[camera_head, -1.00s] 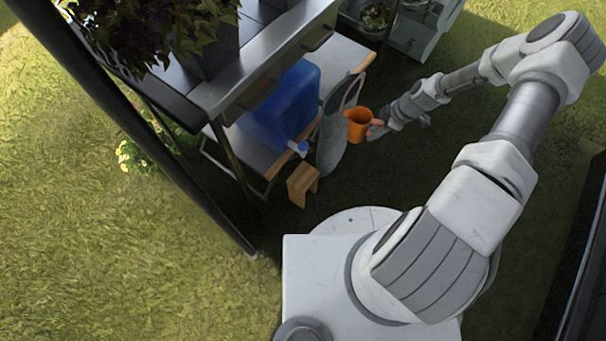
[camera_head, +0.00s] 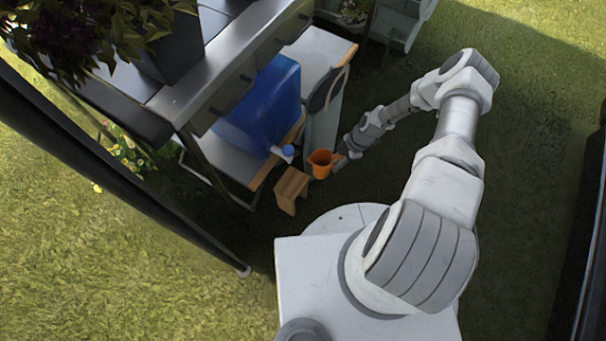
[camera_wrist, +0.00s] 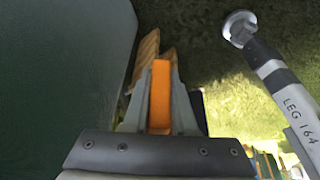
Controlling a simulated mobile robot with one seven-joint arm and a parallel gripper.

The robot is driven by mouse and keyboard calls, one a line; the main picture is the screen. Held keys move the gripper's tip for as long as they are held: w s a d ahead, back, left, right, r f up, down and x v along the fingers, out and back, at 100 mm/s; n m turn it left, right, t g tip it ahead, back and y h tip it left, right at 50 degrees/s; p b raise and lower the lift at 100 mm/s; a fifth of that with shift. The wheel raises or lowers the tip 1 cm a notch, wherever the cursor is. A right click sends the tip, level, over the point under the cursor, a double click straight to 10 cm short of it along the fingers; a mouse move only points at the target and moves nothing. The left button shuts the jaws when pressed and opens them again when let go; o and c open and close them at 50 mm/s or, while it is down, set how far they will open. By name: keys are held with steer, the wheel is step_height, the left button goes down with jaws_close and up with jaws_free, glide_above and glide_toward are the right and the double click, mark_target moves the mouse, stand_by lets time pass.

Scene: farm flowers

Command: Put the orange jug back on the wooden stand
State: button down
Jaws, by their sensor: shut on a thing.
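The orange jug (camera_head: 320,165) is held off to the left end of my arm in the head view. My gripper (camera_head: 338,160) is shut on it from the right. In the wrist view an orange part of the jug (camera_wrist: 160,95) sits between the two fingers of my gripper (camera_wrist: 160,100). The small wooden stand (camera_head: 291,187) is on the ground, just left of and below the jug in the head view. The jug appears apart from its top. Wood, apparently the stand (camera_wrist: 145,55), shows past the fingers in the wrist view, partly hidden.
A tall grey-green object (camera_head: 322,118) with a looped handle stands right behind the jug. A blue water container (camera_head: 262,105) with a tap sits on the low shelf of a metal table (camera_head: 235,65). Open grass (camera_head: 520,150) lies to the right.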

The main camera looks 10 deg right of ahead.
mark_target(320, 156)
steer(key=a, duration=0.3)
steer(key=s+a, duration=0.1)
steer(key=a, duration=0.7)
steer(key=shift+s+b, duration=0.2)
steer(key=shift+b, duration=0.2)
steer(key=shift+f+b, duration=0.8)
steer(key=shift+f, duration=0.95)
steer(key=shift+f, duration=0.15)
steer(key=c, duration=0.7)
jaws_free()
steer(key=shift+d+r, duration=0.1)
steer(key=shift+r, duration=0.45)
steer(key=p+v, duration=0.3)
steer(key=v, duration=0.8)
steer(key=shift+r+p, duration=0.15)
steer(key=shift+p, duration=0.25)
